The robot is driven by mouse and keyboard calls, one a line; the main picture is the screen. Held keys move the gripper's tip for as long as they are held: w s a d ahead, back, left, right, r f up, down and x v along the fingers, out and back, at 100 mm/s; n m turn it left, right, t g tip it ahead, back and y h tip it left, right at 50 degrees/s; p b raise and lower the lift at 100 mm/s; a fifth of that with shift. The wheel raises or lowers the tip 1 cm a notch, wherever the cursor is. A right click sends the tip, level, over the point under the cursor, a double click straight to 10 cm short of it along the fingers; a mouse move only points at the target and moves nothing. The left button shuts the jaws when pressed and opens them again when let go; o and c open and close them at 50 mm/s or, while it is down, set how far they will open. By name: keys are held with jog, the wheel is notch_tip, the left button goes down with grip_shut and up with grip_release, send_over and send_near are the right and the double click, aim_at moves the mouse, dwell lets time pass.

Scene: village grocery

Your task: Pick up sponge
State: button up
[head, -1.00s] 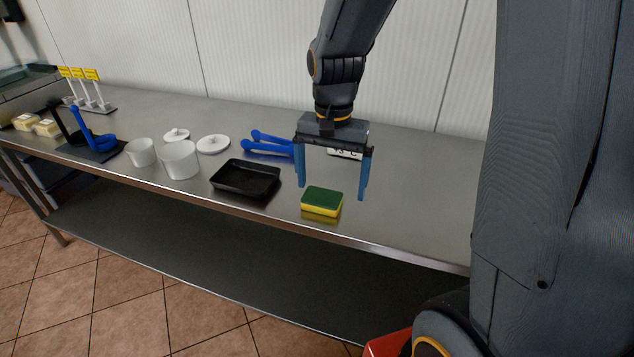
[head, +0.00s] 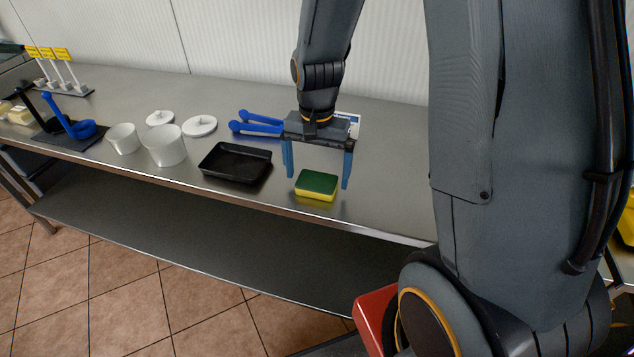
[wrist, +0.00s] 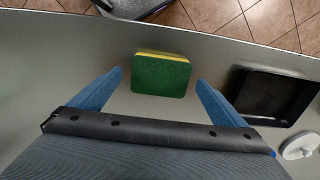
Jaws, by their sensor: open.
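The sponge (head: 317,184) is green on top and yellow below. It lies flat on the steel table near its front edge, and it also shows in the wrist view (wrist: 161,76). My gripper (head: 317,181) is open and empty, pointing down, with its blue fingers spread wide. In the wrist view the sponge lies between the lines of the two fingers (wrist: 160,78), a little beyond their tips, and neither finger appears to touch it.
A black tray (head: 236,163) stands close to the left of the sponge. Blue-handled tools (head: 257,122) lie behind it. White tubs (head: 164,146) and white lids (head: 199,126) stand farther left. The table (head: 375,205) is bare to the right of the sponge.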

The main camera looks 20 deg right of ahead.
aim_at(317, 180)
jog(key=shift+f, duration=0.6)
jog(key=shift+c, duration=0.3)
jog(key=c, duration=1)
jog(key=shift+r, duration=0.1)
jog(key=shift+c, duration=0.2)
notch_tip(317, 180, up, 10)
jog(key=b, duration=0.1)
